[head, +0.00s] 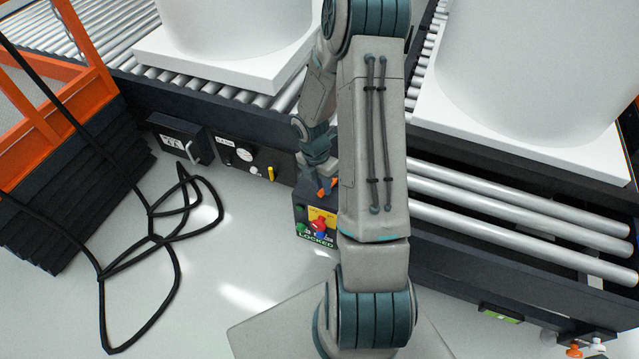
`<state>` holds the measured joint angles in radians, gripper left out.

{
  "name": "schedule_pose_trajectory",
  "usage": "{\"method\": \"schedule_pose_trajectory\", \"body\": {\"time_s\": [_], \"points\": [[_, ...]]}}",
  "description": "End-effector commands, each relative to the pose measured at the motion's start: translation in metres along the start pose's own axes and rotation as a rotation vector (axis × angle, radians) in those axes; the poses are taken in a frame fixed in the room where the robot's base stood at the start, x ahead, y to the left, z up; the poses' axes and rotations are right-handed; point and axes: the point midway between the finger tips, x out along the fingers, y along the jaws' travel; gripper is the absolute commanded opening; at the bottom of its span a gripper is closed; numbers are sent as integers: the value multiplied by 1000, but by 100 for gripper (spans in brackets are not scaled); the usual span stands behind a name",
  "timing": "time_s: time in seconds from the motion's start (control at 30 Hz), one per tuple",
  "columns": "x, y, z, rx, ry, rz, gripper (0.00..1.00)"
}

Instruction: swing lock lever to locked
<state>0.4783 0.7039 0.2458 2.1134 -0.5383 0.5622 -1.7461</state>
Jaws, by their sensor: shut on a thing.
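A dark box with the word LOCKED on its front (316,240) stands at the front of the conveyor frame, partly hidden behind my arm. A small orange piece, which looks like the lock lever (324,188), shows at the top of this box. My gripper (322,178) is at this orange piece and is shut on it. The fingertips are small and partly hidden, so the exact grip and the lever's angle are hard to make out. Red, green and blue knobs (319,225) and a yellow label sit on the box just below.
Roller conveyors (520,205) run behind, carrying large white tanks (530,70) on white bases. A panel with a yellow handle (270,173) and a grey-handled box (180,138) are left. A black cable (150,240) loops over the floor beside an orange frame (50,120).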

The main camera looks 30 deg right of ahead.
Motion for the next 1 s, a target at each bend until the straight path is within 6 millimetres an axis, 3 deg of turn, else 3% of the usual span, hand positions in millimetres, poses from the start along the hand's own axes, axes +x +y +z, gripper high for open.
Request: {"method": "schedule_pose_trajectory", "body": {"time_s": [0.13,0.17,0.23,0.5,0.63,1.0], "points": [[0,-1,1,3,-1,-3,0],[0,-1,1,3,-1,-3,22],[0,-1,1,3,-1,-3,38],[0,0,-1,-1,-1,-3,38],[-10,0,-1,-1,-2,-2,38],[-91,-1,0,1,-3,0,38]]}}
